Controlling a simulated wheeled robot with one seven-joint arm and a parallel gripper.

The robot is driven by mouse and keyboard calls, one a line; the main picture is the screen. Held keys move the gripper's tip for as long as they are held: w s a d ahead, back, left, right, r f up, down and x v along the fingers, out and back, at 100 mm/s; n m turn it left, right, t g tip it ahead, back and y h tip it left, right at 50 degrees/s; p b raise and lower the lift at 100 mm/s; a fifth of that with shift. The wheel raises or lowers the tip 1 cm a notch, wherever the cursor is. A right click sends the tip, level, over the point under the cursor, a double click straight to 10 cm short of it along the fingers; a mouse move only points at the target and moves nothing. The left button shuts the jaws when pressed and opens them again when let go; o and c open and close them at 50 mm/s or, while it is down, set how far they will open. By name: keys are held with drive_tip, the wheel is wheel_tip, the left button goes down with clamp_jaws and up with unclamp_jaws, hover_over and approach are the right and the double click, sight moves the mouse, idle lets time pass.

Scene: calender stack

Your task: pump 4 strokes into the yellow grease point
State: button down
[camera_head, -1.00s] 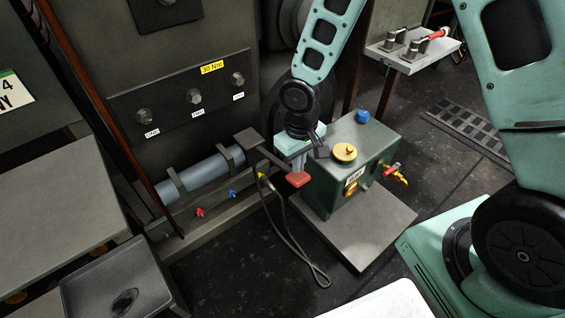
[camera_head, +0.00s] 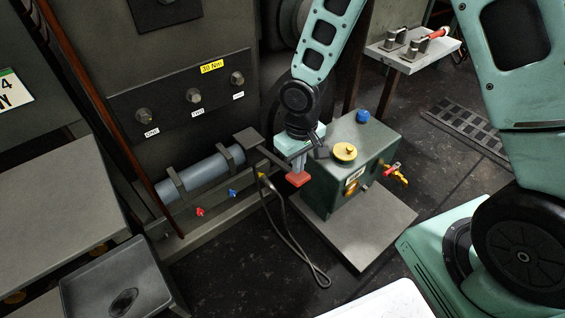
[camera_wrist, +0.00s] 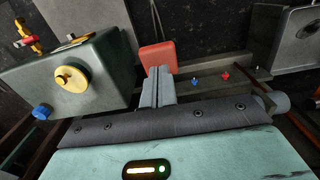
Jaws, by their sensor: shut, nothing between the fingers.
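A grey-blue grease pump cylinder (camera_head: 205,170) lies clamped along the machine's base. Its dark lever (camera_head: 272,157) runs right to a red end pad (camera_head: 298,180). My gripper (camera_head: 298,166) is shut and empty, its fingertips right at the pad; I cannot tell if they touch. In the wrist view the red pad (camera_wrist: 158,57) shows just beyond the closed fingers (camera_wrist: 158,86). The yellow grease point (camera_head: 262,176) is on the lower rail, with a black hose (camera_head: 290,237) running from it. The blue point (camera_head: 232,193) and red point (camera_head: 200,212) sit left of it.
A green box (camera_head: 330,180) with a yellow cap (camera_head: 344,152), a blue cap (camera_head: 362,116) and a red-handled valve (camera_head: 391,170) stands right beside my gripper on a grey plate (camera_head: 370,235). The hose loops over the dark floor. A grey tray (camera_head: 115,283) is at lower left.

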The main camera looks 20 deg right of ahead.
drive_tip(key=shift+f+b, duration=2.7)
drive_tip(key=shift+f, duration=1.2)
drive_tip(key=shift+r, duration=0.1)
wheel_tip(320, 180, up, 8)
drive_tip(key=p, duration=0.7)
drive_tip(key=shift+p, duration=0.4)
